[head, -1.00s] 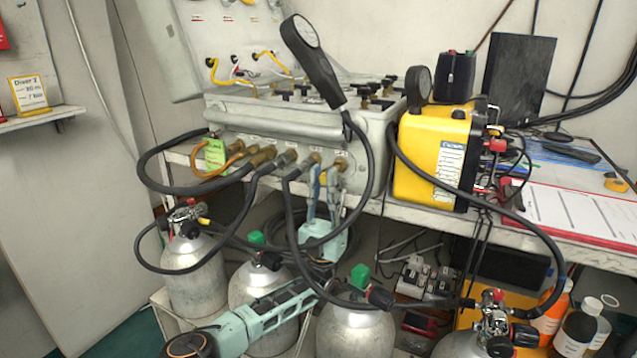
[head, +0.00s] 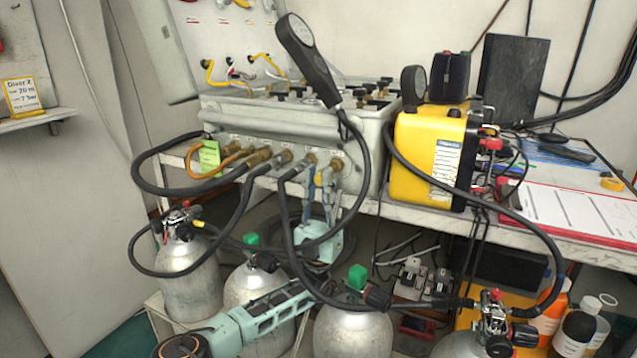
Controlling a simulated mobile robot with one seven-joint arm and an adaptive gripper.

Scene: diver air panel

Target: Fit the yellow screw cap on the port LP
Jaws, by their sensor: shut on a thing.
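The yellow screw cap (head: 318,179) is small and partly hidden between the fingers of my gripper (head: 322,184). My gripper points upward at the front of the grey air panel (head: 375,150) and is shut on the cap. The cap is just below the right end of the panel's row of brass ports. The rightmost port (head: 337,163) shows close above and to the right of the fingers. The port labels are too small to read, so I cannot tell which is LP. I cannot tell whether the cap touches a port.
Black hoses (head: 285,215) loop from the ports close to my gripper. A black handheld gauge (head: 308,60) stands above the panel. A yellow box (head: 418,165) stands to the right on the bench. Grey cylinders (head: 190,280) stand below, around my arm.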

